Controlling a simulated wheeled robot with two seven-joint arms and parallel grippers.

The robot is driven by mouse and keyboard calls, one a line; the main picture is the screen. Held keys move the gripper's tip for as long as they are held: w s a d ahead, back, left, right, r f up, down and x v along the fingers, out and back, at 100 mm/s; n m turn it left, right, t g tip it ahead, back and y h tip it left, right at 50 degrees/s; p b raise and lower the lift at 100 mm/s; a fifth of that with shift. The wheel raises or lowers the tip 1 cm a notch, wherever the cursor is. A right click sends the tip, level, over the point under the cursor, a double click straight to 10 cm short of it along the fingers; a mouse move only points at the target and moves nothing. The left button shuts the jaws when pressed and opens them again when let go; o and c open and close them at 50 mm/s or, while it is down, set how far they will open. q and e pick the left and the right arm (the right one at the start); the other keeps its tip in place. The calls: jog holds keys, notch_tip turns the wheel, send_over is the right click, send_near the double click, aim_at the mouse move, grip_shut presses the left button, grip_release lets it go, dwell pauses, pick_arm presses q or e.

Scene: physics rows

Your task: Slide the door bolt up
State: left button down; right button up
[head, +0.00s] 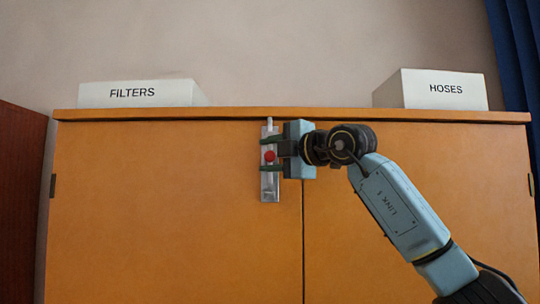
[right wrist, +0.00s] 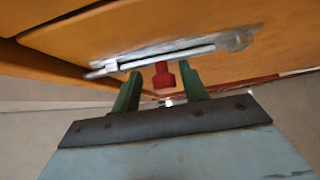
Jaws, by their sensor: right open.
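The door bolt (head: 269,188) is a silver metal plate and rod mounted upright on the cabinet's left door, close to the seam between the doors. Its rod tip shows near the cabinet's top edge. The bolt's red knob (head: 269,156) stands out from the plate. My right gripper (head: 271,154) comes in from the right, with one green finger above the knob and one below. The jaws are open. My left gripper is not in view.
The orange cabinet (head: 150,215) has two closed doors. A white FILTERS box (head: 140,94) and a white HOSES box (head: 445,90) stand on its top. A dark brown panel (head: 20,200) is at far left and a blue curtain (head: 518,60) at far right.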

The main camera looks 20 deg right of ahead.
jog(key=shift+s+d+f, duration=0.1)
jog(key=shift+s+d, duration=0.1)
jog(key=shift+s, duration=0.2)
jog(key=b+v, duration=0.5)
jog(key=v, duration=0.7)
jog(key=shift+s, duration=0.25)
jog(key=shift+d, duration=0.1)
